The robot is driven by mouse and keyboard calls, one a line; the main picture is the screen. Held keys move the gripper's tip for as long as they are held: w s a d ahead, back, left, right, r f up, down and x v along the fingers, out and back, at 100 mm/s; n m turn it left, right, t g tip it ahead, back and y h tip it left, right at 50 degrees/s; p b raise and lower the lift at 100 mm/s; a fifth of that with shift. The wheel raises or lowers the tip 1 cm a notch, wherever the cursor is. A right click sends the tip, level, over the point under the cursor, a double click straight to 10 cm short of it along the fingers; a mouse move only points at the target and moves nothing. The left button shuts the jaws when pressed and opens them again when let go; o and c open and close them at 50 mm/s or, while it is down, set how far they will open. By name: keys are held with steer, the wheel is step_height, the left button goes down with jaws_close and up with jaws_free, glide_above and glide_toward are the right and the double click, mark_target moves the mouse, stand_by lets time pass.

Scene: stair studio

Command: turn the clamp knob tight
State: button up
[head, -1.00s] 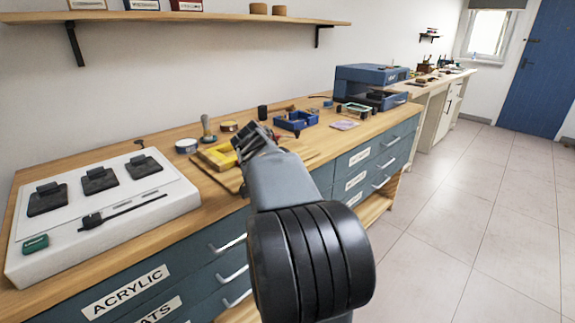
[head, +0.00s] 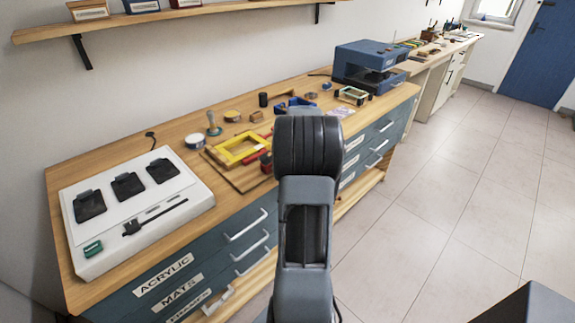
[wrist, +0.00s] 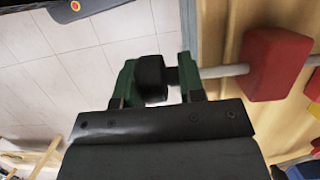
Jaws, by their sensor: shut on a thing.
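The black clamp knob (wrist: 151,78) is in the wrist view, between the green fingers of my gripper (wrist: 157,70). The gripper is shut on it. A grey rod (wrist: 226,70) runs right from the knob side to a red clamp block (wrist: 277,62). In the head view a yellow frame (head: 226,157) lies on a wooden board (head: 226,174) on the bench, with red clamp parts (head: 266,162) at its right. My arm hides the gripper and knob in the head view. How tight the clamp is cannot be told.
A white station (head: 97,258) with black pads fills the bench's left end. A white round tin (head: 195,141) and a brush (head: 213,124) stand behind the board. A blue machine (head: 367,64) is farther back. Drawer handles (head: 245,226) stick out in front.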

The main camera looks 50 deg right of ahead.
steer(key=y+p, duration=0.3)
steer(key=p, duration=0.1)
steer(key=shift+s+y, duration=0.35)
steer(key=shift+y, duration=0.05)
steer(key=shift+f+y+p, duration=0.2)
steer(key=shift+y+p, duration=0.5)
steer(key=shift+y, duration=0.2)
steer(key=shift+f+y+p, duration=0.15)
steer(key=shift+y+p, duration=0.55)
steer(key=shift+y, duration=0.2)
steer(key=shift+t, duration=0.3)
steer(key=o, duration=0.7)
steer(key=shift+s, duration=0.1)
steer(key=shift+r, duration=0.1)
steer(key=shift+w+r, duration=0.15)
steer(key=shift+w, duration=0.05)
